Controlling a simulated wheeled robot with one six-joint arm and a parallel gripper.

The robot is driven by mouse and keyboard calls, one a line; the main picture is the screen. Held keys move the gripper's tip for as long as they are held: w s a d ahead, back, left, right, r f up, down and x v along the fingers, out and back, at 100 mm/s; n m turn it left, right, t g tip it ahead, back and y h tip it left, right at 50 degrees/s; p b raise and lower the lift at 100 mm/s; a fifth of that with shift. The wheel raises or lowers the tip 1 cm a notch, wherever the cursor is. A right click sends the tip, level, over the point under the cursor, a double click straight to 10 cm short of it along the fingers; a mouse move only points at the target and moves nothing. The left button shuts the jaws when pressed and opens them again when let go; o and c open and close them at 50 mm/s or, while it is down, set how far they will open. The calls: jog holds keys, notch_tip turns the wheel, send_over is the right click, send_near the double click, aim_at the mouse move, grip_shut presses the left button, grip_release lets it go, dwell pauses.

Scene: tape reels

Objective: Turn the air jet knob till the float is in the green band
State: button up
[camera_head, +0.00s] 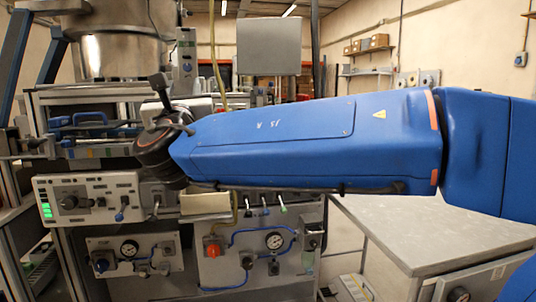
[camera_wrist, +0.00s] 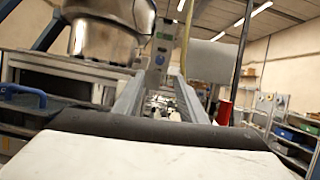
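The steel bowl (camera_head: 118,45) is left of the unit. A white control panel (camera_head: 92,199) with green lights and knobs is below left. Lower panels carry gauges, a red knob (camera_head: 213,250) and blue tubing. A grey bench (camera_head: 425,232) stands right, below my blue arm.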

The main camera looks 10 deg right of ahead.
jog(key=v, duration=0.5)
jog(key=w+d+f+m+g+h, duration=0.1)
jog(key=d+f+m+g+h, duration=0.2)
jog(key=d, duration=0.7)
jog(key=w+d+f+m+g+h, duration=0.2)
jog(key=d+f+m+g+h, duration=0.1)
jog(key=d+f+m, duration=0.5)
jog(key=shift+d+f+g, duration=0.5)
jog(key=shift+d+f, duration=0.35)
jog(key=shift+f, duration=0.9)
